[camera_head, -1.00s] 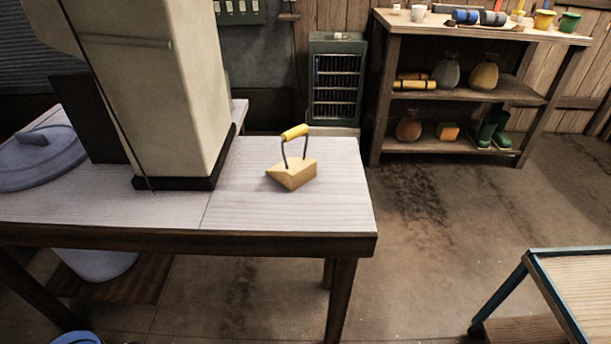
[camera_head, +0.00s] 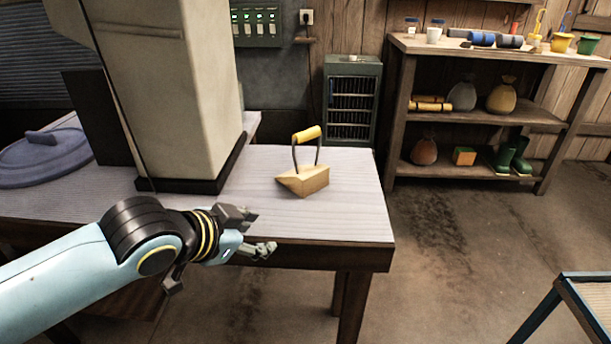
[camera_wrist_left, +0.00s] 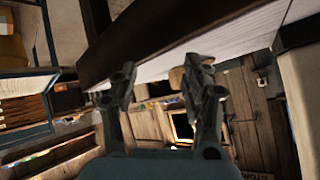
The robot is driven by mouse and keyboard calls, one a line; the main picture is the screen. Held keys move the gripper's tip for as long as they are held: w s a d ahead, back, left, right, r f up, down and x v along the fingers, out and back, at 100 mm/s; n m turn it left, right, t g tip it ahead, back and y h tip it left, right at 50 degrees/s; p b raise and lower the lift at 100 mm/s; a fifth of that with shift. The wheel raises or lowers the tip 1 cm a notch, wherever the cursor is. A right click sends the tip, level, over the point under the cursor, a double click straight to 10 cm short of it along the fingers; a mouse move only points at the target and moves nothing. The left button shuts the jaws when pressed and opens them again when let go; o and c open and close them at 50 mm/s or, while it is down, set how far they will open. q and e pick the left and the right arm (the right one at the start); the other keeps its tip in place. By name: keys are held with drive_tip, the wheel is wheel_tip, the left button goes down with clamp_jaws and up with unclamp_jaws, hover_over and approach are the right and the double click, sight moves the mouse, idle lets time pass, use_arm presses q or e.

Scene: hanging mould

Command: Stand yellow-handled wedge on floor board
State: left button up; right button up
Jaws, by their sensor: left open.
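The wedge (camera_head: 304,181) is a light wooden block with a dark wire bail and a yellow grip (camera_head: 307,134). It sits on the pale tabletop, right of the tall beige machine. My left gripper (camera_head: 262,232) is open and empty at the table's front edge, in front of and left of the wedge, apart from it. In the left wrist view the two fingers of my left gripper (camera_wrist_left: 158,85) stand apart, with the table's edge close beyond them. A small tan shape behind one finger there may be the wedge. I cannot pick out the floor board in the head view. My right gripper is not in view.
The table (camera_head: 345,222) has a dark front edge. The beige machine (camera_head: 178,90) and a blue-grey lid (camera_head: 45,158) stand on it to the left. A shelf (camera_head: 490,55) with pots and bags is at the back right. A blue-framed stand (camera_head: 590,295) is at the lower right.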

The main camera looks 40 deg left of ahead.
sight(302, 135)
use_arm(q)
drive_tip(key=w+a+r+m+t, duration=0.1)
drive_tip(key=w, duration=0.1)
drive_tip(key=w+a+r+m+t+h, duration=0.1)
drive_tip(key=w+t, duration=0.1)
drive_tip(key=w+a+r+t, duration=0.1)
drive_tip(key=w, duration=0.2)
drive_tip(key=shift+a+r+m+t+h, duration=0.3)
drive_tip(key=shift+a+m, duration=0.1)
drive_tip(key=w+r+m+t+h, duration=0.1)
drive_tip(key=w+r, duration=0.1)
drive_tip(key=w, duration=0.2)
drive_tip(key=w+r+m+t+h, duration=0.1)
drive_tip(key=w, duration=0.3)
drive_tip(key=w+r+m+t+h, duration=0.1)
drive_tip(key=w+r, duration=0.1)
drive_tip(key=w, duration=0.2)
drive_tip(key=shift+w+r, duration=0.2)
drive_tip(key=shift+r, duration=0.1)
drive_tip(key=shift+w+d+f, duration=0.1)
drive_tip(key=shift+w, duration=0.1)
drive_tip(key=shift+b, duration=0.3)
clamp_jaws()
